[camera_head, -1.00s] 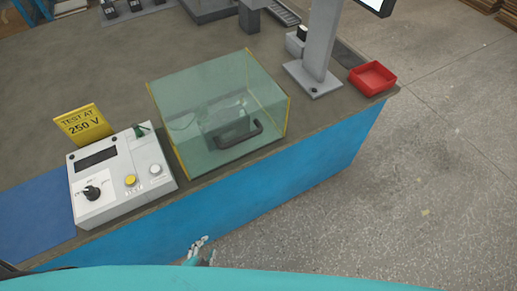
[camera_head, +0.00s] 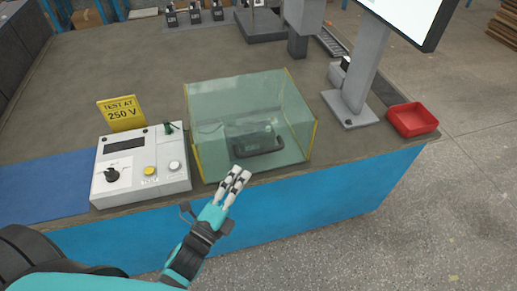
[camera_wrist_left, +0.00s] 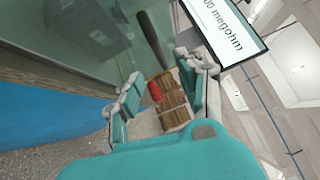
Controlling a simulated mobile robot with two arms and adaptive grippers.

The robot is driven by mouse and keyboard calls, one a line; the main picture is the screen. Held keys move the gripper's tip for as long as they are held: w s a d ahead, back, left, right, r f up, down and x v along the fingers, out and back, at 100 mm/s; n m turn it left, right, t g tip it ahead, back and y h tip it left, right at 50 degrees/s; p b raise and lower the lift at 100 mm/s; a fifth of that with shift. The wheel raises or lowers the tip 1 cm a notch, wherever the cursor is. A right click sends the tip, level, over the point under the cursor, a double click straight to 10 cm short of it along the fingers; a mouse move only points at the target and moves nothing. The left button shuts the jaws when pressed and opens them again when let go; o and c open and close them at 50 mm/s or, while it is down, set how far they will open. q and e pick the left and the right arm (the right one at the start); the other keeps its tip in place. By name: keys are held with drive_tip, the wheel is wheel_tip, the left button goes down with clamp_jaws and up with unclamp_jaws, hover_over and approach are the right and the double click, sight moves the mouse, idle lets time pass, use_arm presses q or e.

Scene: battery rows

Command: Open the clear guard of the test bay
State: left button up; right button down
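The clear guard (camera_head: 215,100), a greenish box with yellow edges, sits closed on the bench over a grey item (camera_head: 250,130). Its black handle (camera_head: 262,152) is low on the front face; it also shows in the left wrist view (camera_wrist_left: 153,38). My left gripper (camera_head: 240,176) is in front of the guard, a little below the handle in the head view. In the left wrist view, its fingers (camera_wrist_left: 166,66) are apart, with nothing between them. The handle lies ahead of them; whether they touch the guard is unclear. My right gripper is not in view.
A tester panel (camera_head: 140,165) with knob and buttons stands left of the guard, with a yellow "TEST AT 250 V" sign (camera_head: 122,113) behind it. A grey post with a screen (camera_head: 365,70) and a red tray (camera_head: 412,119) stand to the right.

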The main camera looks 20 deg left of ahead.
sight(258, 152)
use_arm(q)
drive_tip(key=p+x, duration=0.1)
drive_tip(key=x, duration=0.8)
drive_tip(key=shift+w, duration=0.35)
drive_tip(key=shift+c, duration=0.3)
clamp_jaws()
